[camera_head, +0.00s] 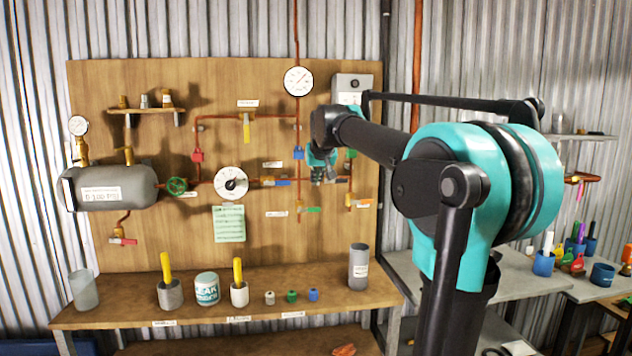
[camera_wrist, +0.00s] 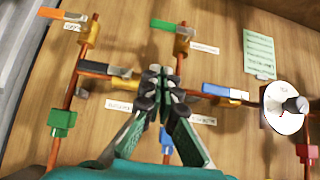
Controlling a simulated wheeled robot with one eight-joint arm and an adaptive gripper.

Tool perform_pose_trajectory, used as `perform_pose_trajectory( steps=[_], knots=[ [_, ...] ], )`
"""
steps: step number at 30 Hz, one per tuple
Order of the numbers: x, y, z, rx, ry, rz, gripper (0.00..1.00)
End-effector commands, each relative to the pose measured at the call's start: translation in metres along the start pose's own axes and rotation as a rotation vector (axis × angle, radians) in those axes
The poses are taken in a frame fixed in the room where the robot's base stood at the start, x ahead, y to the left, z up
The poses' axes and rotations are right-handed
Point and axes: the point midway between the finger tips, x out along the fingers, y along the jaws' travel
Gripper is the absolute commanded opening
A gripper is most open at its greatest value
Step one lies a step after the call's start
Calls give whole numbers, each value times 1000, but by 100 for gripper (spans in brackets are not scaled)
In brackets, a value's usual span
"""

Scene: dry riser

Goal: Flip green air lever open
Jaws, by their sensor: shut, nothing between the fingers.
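The green lever (camera_wrist: 170,26) sits on a brass valve at the end of a short copper branch, at the top of the wrist view. In the head view the green lever (camera_head: 313,210) is small and points right from its valve, just below my gripper. My gripper (camera_wrist: 160,80) is shut with nothing between its fingertips. In the wrist view its tips lie over the horizontal copper pipe, between a black lever and a blue lever, apart from the green lever. In the head view my gripper (camera_head: 322,180) is in front of the wooden board.
A blue lever (camera_wrist: 220,89), a black lever (camera_wrist: 106,68) and an orange lever (camera_wrist: 60,14) sit nearby on the same piping. A white round gauge (camera_head: 231,183) is left of my gripper. A workbench (camera_head: 215,312) with cups and bottles stands below.

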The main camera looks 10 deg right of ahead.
Motion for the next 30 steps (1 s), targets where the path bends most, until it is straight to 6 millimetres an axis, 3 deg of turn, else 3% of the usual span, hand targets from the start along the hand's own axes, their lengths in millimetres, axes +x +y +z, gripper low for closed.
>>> perform_pose_trajectory(
  steps=[10, 12, 19, 30],
  knots=[
    [70, 0, 0, 1, 0, 0, 0],
    [77, 0, 8, 0, 0, 0, 0],
    [94, 0, 25, 0, 0, 0, 0],
    [97, 0, 28, 0, 0, 0, 0]
  ],
)
